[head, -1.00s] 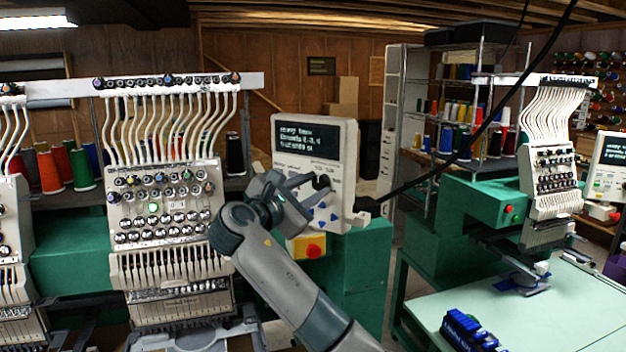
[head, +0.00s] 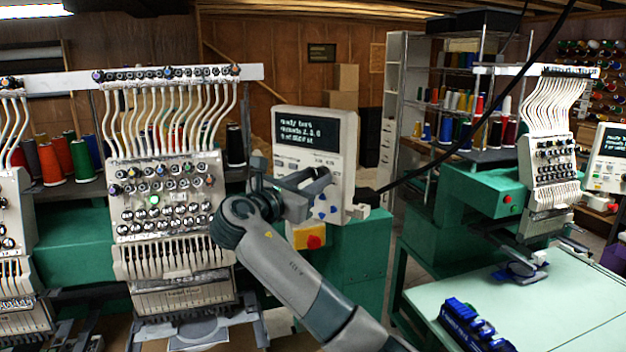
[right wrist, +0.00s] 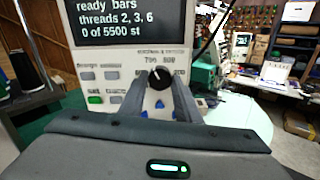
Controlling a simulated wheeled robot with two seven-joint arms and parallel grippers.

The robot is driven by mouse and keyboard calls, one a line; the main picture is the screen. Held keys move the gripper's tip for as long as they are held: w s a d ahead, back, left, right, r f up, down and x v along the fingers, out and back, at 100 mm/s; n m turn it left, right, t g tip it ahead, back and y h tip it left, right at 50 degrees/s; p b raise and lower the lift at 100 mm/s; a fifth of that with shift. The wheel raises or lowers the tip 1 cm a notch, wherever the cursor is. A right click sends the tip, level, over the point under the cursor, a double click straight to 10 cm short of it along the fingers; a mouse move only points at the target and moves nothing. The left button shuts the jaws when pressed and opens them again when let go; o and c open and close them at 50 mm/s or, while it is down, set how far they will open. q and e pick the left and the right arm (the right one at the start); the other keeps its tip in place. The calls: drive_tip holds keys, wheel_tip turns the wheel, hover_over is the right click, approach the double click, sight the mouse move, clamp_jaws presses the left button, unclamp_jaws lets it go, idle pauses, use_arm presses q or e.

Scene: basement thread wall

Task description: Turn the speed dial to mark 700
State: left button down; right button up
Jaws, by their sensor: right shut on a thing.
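The control panel (head: 348,133) is a pale box with a dark screen, fixed beside the embroidery machine. Its speed dial (right wrist: 159,76) is a round black knob with a white pointer line, which points up, perhaps slightly left. Marks printed above the dial in the right wrist view seem to read 700 and 800, small and blurred. I cannot tell exactly which mark the pointer meets. My right gripper (right wrist: 160,88) is shut on the dial, one finger on each side. In the head view, my right gripper (head: 318,181) covers part of the panel. My left gripper is out of view.
Blue arrow buttons (head: 321,211) sit below the dial, and a red button on a yellow box (head: 313,242) lies lower. A multi-needle head (head: 165,205) stands left. A black cable (head: 440,165) crosses at right. A pale table (head: 540,305) is front right.

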drive_tip(key=shift+f, duration=0.2)
drive_tip(key=o, duration=1.1)
drive_tip(key=shift+r, duration=0.1)
drive_tip(key=shift+s+a, duration=0.1)
drive_tip(key=shift+s, duration=0.05)
drive_tip(key=shift+s+a+b, duration=0.35)
drive_tip(key=shift+s+b, duration=0.15)
drive_tip(key=shift+b, duration=0.05)
drive_tip(key=shift+b+v, duration=3.5)
drive_tip(key=shift+v, duration=4.45)
